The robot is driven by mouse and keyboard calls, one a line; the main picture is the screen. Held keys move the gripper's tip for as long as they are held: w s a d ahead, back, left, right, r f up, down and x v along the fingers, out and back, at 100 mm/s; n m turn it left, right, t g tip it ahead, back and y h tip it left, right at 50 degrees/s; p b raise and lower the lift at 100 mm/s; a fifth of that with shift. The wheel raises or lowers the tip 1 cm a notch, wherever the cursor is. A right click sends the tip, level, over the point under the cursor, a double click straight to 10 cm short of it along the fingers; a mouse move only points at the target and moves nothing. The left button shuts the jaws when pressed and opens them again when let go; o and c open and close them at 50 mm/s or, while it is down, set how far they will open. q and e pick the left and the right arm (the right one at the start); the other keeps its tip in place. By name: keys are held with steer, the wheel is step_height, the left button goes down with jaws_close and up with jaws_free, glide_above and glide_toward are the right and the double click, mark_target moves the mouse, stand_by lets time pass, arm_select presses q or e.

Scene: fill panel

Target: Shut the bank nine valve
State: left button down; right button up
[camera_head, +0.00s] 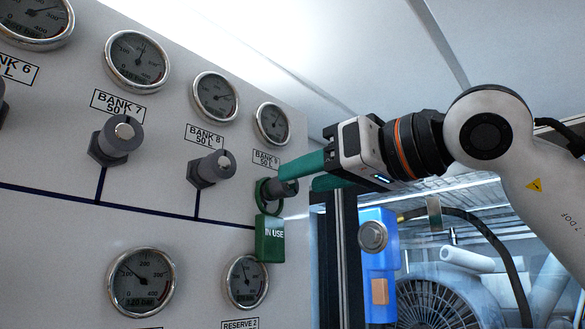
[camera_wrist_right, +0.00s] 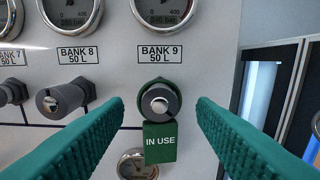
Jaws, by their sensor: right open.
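The bank nine valve is a dark grey knob (camera_wrist_right: 160,102) under the BANK 9 50 L label (camera_wrist_right: 160,54) in the right wrist view. In the head view the knob (camera_head: 284,188) is partly hidden by my gripper. A green IN USE tag (camera_head: 270,238) hangs from it by a green ring; the tag (camera_wrist_right: 160,143) also shows in the right wrist view. My right gripper (camera_head: 300,176) is open, with its green fingers on either side of the knob. In the wrist view the fingers (camera_wrist_right: 160,108) stand apart from the knob. My left gripper is not in view.
The bank 8 knob (camera_head: 211,169) and bank 7 knob (camera_head: 117,139) stick out to the left. Gauges line the panel, including one (camera_head: 273,124) above bank nine and one (camera_head: 246,281) below. A dark post (camera_head: 341,255) and a blue box (camera_head: 378,250) stand right of the panel.

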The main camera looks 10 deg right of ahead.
mark_target(291, 182)
steer(key=p+x, duration=0.1)
steer(key=x, duration=0.2)
steer(key=shift+w+a+r, duration=0.1)
steer(key=shift+w, duration=0.15)
steer(key=shift+a, duration=0.1)
steer(key=c, duration=1)
